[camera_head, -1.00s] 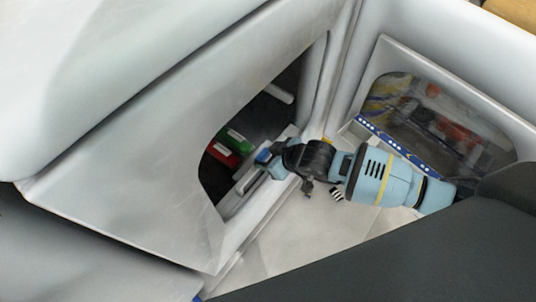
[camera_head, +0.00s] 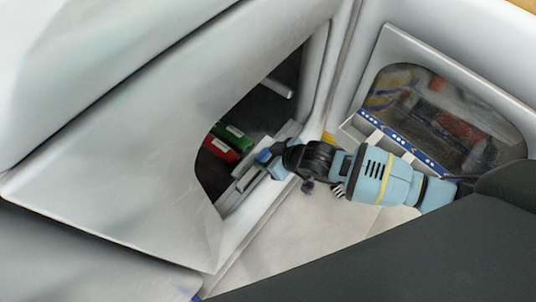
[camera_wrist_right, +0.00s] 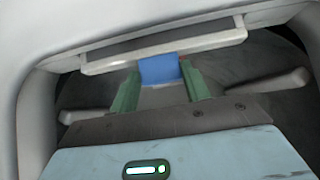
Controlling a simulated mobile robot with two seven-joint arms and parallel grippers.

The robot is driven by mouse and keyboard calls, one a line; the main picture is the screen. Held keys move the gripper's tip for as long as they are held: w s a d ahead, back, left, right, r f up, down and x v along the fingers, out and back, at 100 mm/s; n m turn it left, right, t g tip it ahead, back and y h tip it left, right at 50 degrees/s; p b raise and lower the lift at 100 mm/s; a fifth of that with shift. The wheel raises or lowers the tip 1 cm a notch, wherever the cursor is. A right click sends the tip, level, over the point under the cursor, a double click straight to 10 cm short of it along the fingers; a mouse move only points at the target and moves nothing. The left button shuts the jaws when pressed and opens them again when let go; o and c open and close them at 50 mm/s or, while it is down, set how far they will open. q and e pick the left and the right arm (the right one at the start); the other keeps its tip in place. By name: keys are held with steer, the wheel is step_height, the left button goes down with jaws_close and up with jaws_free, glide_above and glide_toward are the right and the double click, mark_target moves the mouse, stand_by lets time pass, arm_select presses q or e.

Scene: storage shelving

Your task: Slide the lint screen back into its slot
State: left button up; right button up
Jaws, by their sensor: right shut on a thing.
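The lint screen shows in the right wrist view as a pale grey bar (camera_wrist_right: 110,61) with a blue tab (camera_wrist_right: 158,71) at its front. The tab also shows in the head view (camera_head: 263,156). My right gripper (camera_head: 271,161) is at the lower edge of the dark opening, with its green fingers on both sides of the tab, shut on the screen. The bar sits a little tilted in front of a rounded pale recess. The slot itself and most of the screen are hidden, so I cannot tell how deep the screen sits. My left gripper is not in view.
A slanted pale panel (camera_head: 150,150) borders the opening on the left. Red (camera_head: 219,149) and green (camera_head: 233,131) items lie inside the dark opening. A framed window (camera_head: 430,110) stands at right, with a blue strip (camera_head: 400,145) below it. The pale floor (camera_head: 300,230) below the arm is clear.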

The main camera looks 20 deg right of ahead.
steer(key=shift+f+b, duration=0.95)
steer(key=shift+f, duration=0.5)
steer(key=o, duration=1.1)
steer(key=shift+s, duration=0.1)
steer(key=p+v, duration=0.3)
steer(key=v, duration=0.4)
steer(key=shift+s+d+r, duration=0.1)
steer(key=shift+s+r, duration=0.1)
steer(key=shift+r, duration=0.05)
